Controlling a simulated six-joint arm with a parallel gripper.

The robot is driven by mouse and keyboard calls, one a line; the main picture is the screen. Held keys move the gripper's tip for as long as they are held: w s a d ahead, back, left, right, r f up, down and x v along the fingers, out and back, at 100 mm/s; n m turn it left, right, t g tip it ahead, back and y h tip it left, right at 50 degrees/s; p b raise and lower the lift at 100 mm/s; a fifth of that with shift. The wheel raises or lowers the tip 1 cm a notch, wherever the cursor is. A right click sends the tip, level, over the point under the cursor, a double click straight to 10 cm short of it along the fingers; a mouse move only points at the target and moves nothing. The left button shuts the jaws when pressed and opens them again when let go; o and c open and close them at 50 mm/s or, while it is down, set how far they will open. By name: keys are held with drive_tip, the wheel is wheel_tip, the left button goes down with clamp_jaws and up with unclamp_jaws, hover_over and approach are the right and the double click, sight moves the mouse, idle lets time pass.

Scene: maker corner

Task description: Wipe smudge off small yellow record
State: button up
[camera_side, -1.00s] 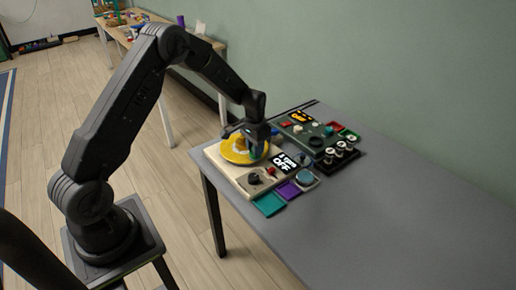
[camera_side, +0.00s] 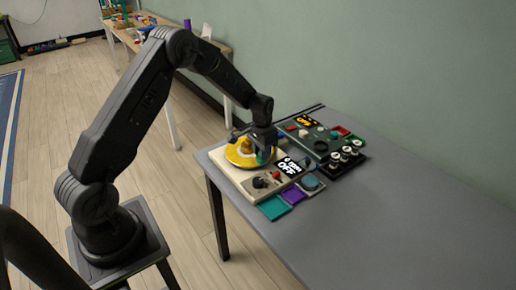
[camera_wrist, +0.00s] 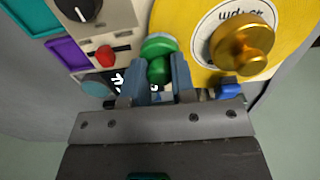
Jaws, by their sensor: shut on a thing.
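The yellow record (camera_side: 240,158) lies flat on a cream turntable deck (camera_side: 228,174). In the wrist view its yellow face (camera_wrist: 290,20) fills the upper right, around a white label and a gold knob (camera_wrist: 240,45). My gripper (camera_side: 263,156) is low over the record's right side. In the wrist view my gripper (camera_wrist: 160,68) is shut on a green round-topped piece (camera_wrist: 158,47), near the record's left edge. I cannot tell whether the green piece touches the record. No smudge can be made out; the gripper and green piece hide part of the record.
A dark green control panel (camera_side: 316,135) stands behind right. The grey table (camera_side: 400,215) is clear at right.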

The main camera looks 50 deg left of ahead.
drive_tip(key=shift+s+d+f, duration=0.15)
drive_tip(key=shift+d+f, duration=0.05)
drive_tip(key=shift+d, duration=0.25)
drive_tip(key=shift+r, duration=0.1)
drive_tip(key=shift+a+r, duration=0.1)
drive_tip(key=shift+r, duration=2.95)
drive_tip(key=shift+r, duration=1.55)
